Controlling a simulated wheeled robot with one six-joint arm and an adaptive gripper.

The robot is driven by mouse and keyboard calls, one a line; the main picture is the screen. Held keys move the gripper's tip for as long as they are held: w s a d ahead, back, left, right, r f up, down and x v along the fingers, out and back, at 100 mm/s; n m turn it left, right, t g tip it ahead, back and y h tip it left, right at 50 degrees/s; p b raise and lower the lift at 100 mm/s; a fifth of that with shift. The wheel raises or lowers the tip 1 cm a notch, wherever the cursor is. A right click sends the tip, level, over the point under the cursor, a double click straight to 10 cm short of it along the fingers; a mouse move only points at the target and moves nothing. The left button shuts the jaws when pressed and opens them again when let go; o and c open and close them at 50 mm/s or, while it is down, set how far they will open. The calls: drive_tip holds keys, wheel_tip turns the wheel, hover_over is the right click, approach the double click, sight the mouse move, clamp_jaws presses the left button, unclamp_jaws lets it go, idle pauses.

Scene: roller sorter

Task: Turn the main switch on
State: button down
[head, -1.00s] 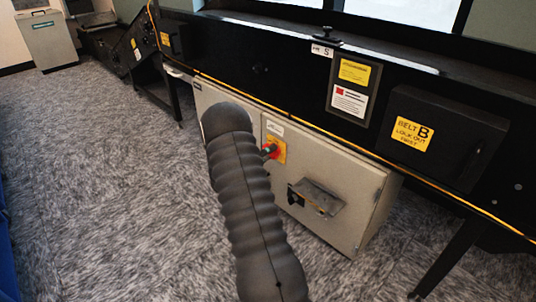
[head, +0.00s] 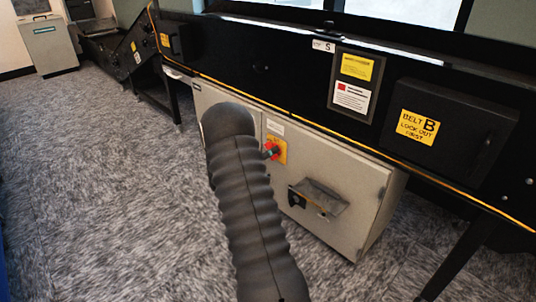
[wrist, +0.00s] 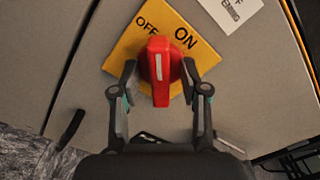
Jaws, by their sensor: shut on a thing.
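The main switch is a red rotary handle (wrist: 159,68) on a yellow plate (wrist: 126,47) marked OFF and ON. In the wrist view, the handle's white stripe points straight up the picture, its tip between the two words and below OFF. My gripper (wrist: 160,84) is shut on the handle, one finger on each side. In the head view, the red handle (head: 271,149) shows on the front of a grey cabinet (head: 338,170). My arm hides most of my gripper and the cabinet's left part there.
A metal bracket or latch (head: 318,197) juts from the cabinet, right of and below the switch. The black conveyor frame (head: 290,75) runs above it, with a box labelled Belt B (head: 448,130). Carpeted floor (head: 100,170) is clear to the left.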

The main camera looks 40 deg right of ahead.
drive_tip(key=m, duration=0.5)
drive_tip(key=shift+d+r+m, duration=0.2)
drive_tip(key=shift+d+m, duration=0.2)
drive_tip(key=m, duration=0.4)
drive_tip(key=c, duration=1)
unclamp_jaws()
drive_tip(key=shift+c, duration=0.2)
drive_tip(key=shift+s+d+f, duration=0.15)
drive_tip(key=shift+d, duration=0.15)
drive_tip(key=a, duration=0.8)
drive_tip(key=shift+s+d+f, duration=0.1)
drive_tip(key=shift+f, duration=0.05)
